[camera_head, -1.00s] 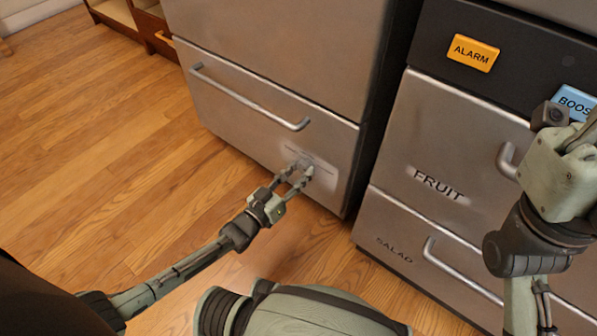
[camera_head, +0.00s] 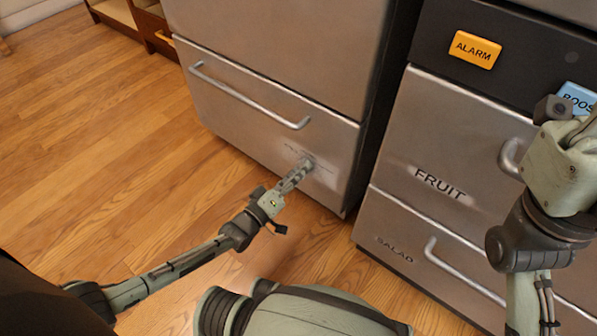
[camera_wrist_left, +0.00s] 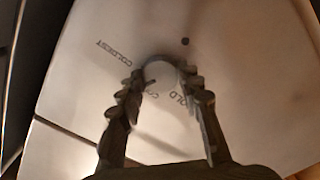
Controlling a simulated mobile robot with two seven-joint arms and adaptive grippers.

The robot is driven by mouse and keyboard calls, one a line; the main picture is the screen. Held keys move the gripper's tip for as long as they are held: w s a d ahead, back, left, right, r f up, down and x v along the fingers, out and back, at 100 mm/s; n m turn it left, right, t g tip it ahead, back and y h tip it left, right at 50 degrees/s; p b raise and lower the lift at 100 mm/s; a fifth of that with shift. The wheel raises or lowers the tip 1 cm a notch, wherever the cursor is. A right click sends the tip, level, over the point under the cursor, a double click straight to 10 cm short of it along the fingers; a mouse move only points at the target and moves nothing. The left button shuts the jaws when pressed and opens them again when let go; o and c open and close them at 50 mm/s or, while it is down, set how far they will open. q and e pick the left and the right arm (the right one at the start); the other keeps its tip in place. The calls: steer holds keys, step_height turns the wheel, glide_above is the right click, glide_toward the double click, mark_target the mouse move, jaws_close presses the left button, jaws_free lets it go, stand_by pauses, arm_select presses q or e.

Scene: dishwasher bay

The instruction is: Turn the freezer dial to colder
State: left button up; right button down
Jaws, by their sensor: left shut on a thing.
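The freezer dial (camera_wrist_left: 160,72) is a small round grey knob on the lower steel drawer front, with COLDEST printed at upper left and COLD near the right finger in the left wrist view. Another label between the fingers is partly hidden. My left gripper (camera_wrist_left: 165,85) is shut on the dial, one finger on each side. In the head view, my left gripper (camera_head: 302,170) reaches the drawer front from the lower left and hides most of the dial. My right gripper (camera_head: 575,130) is at the right edge, its fingers cut off or unclear.
A bar handle (camera_head: 245,98) crosses the freezer drawer above the dial. To the right stand FRUIT (camera_head: 440,184) and SALAD (camera_head: 395,249) drawers with handles, below an orange ALARM button (camera_head: 474,49) and a blue BOOST button (camera_head: 577,98). The wooden floor (camera_head: 110,150) at left is clear.

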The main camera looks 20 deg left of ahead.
mark_target(309, 137)
arm_select(q)
steer(key=shift+w+n+b, duration=0.1)
steer(key=shift+n+b, duration=0.35)
steer(key=shift+n, duration=1.75)
steer(key=shift+r, duration=0.1)
steer(key=o, duration=1.2)
steer(key=shift+c, duration=0.2)
steer(key=shift+o, duration=0.9)
step_height(309, 137, up, 10)
steer(key=shift+r, duration=0.15)
steer(key=shift+w+r, duration=0.1)
steer(key=shift+c, duration=0.9)
steer(key=shift+d, duration=0.1)
steer(key=shift+f, duration=0.3)
